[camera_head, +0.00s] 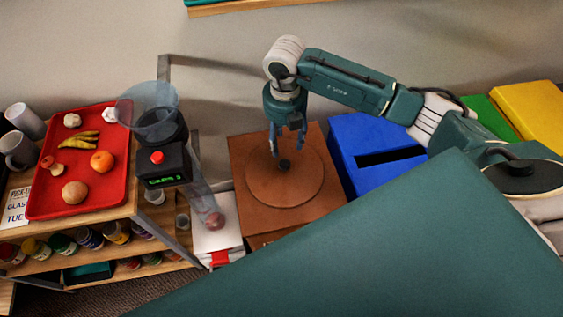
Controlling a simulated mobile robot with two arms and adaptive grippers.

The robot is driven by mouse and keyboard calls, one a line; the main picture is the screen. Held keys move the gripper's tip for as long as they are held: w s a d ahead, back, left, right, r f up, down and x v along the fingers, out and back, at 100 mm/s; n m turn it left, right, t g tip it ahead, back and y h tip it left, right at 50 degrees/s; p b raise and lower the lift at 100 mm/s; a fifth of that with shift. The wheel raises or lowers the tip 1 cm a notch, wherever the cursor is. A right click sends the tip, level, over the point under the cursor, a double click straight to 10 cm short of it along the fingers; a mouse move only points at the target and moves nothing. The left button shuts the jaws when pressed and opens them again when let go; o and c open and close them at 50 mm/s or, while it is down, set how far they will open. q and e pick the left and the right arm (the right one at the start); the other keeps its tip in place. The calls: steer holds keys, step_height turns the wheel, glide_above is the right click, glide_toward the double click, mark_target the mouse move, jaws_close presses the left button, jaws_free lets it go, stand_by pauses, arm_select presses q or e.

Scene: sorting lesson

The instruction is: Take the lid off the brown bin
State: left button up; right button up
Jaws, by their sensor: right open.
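The brown bin (244,155) stands in the middle, left of the blue bin. Its round brown lid (262,187) lies on top, with a small dark knob (285,166) at its centre. My right gripper (287,151) points down just above the knob. Its fingers are open, one on each side of the knob in the picture. I cannot tell whether the fingertips touch the knob. My left gripper is not in view.
A blue bin (350,135) with a slot stands right of the brown bin, with green (487,115) and yellow (530,105) bins beyond. At left, a red tray (50,205) of food sits on a shelf unit beside a black device (165,165) with a clear funnel (150,112).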

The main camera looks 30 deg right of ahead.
steer(key=b, duration=0.3)
glide_above(285, 163)
step_height(285, 163, down, 5)
steer(key=shift+w+r, duration=0.1)
steer(key=shift+f, duration=0.25)
step_height(285, 163, down, 3)
steer(key=shift+r+b, duration=0.1)
steer(key=shift+b, duration=1)
step_height(285, 163, down, 2)
steer(key=shift+f+b, duration=0.1)
steer(key=shift+b, duration=0.75)
steer(key=c, duration=0.8)
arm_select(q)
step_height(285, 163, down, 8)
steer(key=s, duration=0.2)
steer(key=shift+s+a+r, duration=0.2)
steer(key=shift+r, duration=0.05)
arm_select(e)
jaws_close()
